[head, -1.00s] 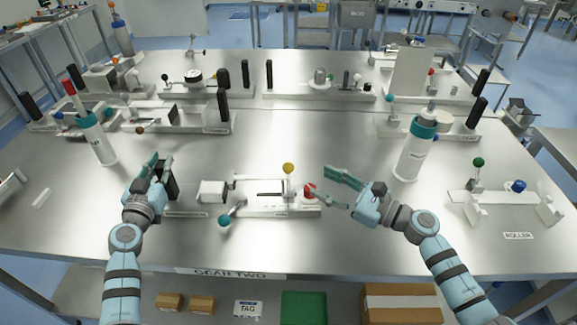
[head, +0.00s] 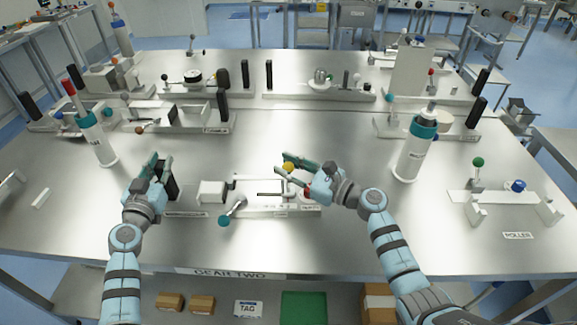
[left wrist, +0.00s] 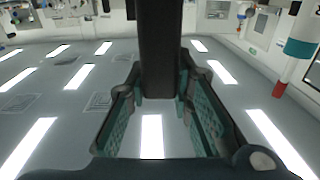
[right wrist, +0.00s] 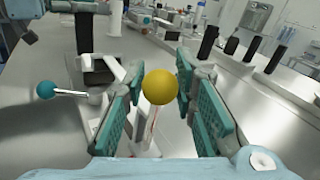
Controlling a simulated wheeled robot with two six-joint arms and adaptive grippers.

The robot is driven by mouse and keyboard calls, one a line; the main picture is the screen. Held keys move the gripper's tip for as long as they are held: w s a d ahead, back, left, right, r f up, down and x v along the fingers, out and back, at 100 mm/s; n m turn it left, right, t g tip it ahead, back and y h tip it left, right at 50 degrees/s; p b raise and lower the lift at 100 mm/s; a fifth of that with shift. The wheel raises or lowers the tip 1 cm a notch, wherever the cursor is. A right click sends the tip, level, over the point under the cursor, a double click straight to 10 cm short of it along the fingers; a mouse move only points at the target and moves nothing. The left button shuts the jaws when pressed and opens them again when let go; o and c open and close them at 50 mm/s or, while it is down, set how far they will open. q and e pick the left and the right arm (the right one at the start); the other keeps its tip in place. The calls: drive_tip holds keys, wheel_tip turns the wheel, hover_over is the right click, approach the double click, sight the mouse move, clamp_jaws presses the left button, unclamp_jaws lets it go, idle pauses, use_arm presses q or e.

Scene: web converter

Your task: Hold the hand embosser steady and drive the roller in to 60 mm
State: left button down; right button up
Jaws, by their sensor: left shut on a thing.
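The centre front device, which I take for the hand embosser (head: 262,211), has a long white base, a white block, a slotted scale and a teal-knobbed lever (head: 225,220). My left gripper (head: 160,170) is shut on the upright black handle (head: 173,185) at its left end; the handle also fills the middle of the left wrist view (left wrist: 158,50). My right gripper (head: 298,170) is open around the yellow ball knob (head: 287,167). In the right wrist view the yellow knob (right wrist: 160,87) sits between the fingers with gaps on both sides. The red knob (head: 306,192) is partly hidden by that gripper.
White bottles with teal bands stand at left (head: 97,140) and right (head: 413,150). A plate labelled apparently "ROLLER" (head: 517,235) lies by a fixture with green and blue knobs (head: 490,195). Several other devices line the table's back. Bare table lies between.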

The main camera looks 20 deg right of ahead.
sight(266, 177)
use_arm(q)
drive_tip(key=shift+s+f, duration=0.1)
drive_tip(key=shift+f, duration=0.45)
use_arm(e)
clamp_jaws()
use_arm(q)
drive_tip(key=shift+d, duration=0.1)
use_arm(e)
drive_tip(key=a, duration=0.2)
drive_tip(key=w+a, duration=0.1)
drive_tip(key=a, duration=0.2)
drive_tip(key=shift+w+a, duration=0.25)
drive_tip(key=shift+a, duration=0.15)
drive_tip(key=o, duration=0.9)
unclamp_jaws()
drive_tip(key=shift+o, duration=0.2)
drive_tip(key=shift+d, duration=0.1)
drive_tip(key=v, duration=1.2)
drive_tip(key=shift+s, duration=0.2)
use_arm(q)
drive_tip(key=shift+r, duration=0.35)
use_arm(e)
drive_tip(key=shift+w+r, duration=0.15)
drive_tip(key=shift+r, duration=0.05)
